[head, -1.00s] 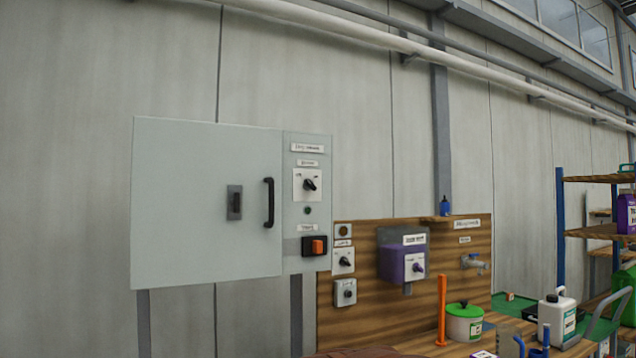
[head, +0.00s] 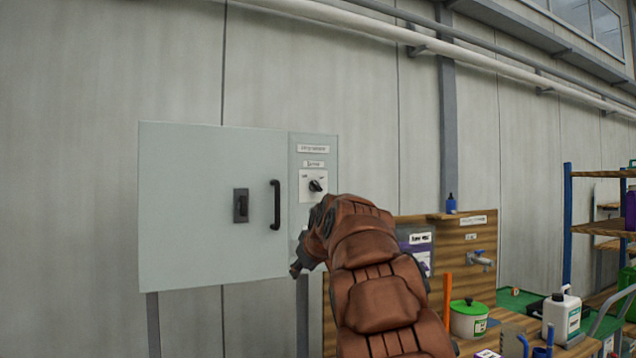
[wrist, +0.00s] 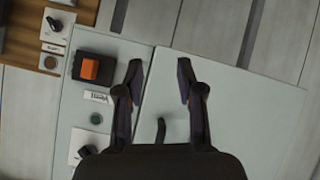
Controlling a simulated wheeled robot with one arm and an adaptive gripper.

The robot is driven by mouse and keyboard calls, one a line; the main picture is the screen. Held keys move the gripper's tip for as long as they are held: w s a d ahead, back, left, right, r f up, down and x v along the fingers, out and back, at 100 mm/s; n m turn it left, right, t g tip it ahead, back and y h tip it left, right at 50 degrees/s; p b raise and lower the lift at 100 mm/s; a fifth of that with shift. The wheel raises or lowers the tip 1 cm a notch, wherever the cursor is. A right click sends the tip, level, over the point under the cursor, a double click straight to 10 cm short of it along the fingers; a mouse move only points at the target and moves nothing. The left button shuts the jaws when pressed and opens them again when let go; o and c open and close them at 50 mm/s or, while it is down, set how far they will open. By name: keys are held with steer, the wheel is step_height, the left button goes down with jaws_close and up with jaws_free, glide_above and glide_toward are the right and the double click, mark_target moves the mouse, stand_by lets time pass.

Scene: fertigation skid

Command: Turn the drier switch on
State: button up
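The knob also shows at the lower left of the wrist view (wrist: 86,152). An orange rocker in a black housing (wrist: 90,68) is visible in the wrist view but hidden by my arm in the head view. My gripper (wrist: 159,66) is open and empty, its fingers over the cabinet door beside the strip. In the head view it is mostly hidden.
A black door handle (head: 275,205) and a dark latch (head: 240,205) are on the cabinet door. To the right, a wooden panel (head: 470,235) and a bench with a green-lidded pot (head: 468,318) and white jug (head: 562,316) stand near my arm.

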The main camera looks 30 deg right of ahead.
steer(key=w+d+r+n+t+p, duration=0.1)
steer(key=w+d+r+n+t, duration=0.1)
steer(key=d+r, duration=0.3)
steer(key=w+d+r+n+t+p, duration=0.1)
steer(key=w+d+r+t, duration=0.15)
steer(key=r, duration=0.45)
steer(key=n+t, duration=0.3)
glide_toward(317, 185)
steer(key=w, duration=0.1)
steer(key=w+p, duration=0.1)
steer(key=p, duration=0.1)
steer(key=w+p, duration=0.2)
steer(key=w+r+p, duration=0.1)
steer(key=w, duration=0.1)
steer(key=shift+w+d+p, duration=0.15)
steer(key=shift+d+p, duration=0.2)
steer(key=shift+p, duration=0.05)
steer(key=shift+w+d+f+p, duration=0.1)
steer(key=shift+w+f+p, duration=0.05)
steer(key=shift+w+p, duration=0.5)
steer(key=shift+w+d+f+p, duration=0.1)
steer(key=shift+w+p, duration=0.45)
steer(key=shift+w, duration=0.05)
jaws_close()
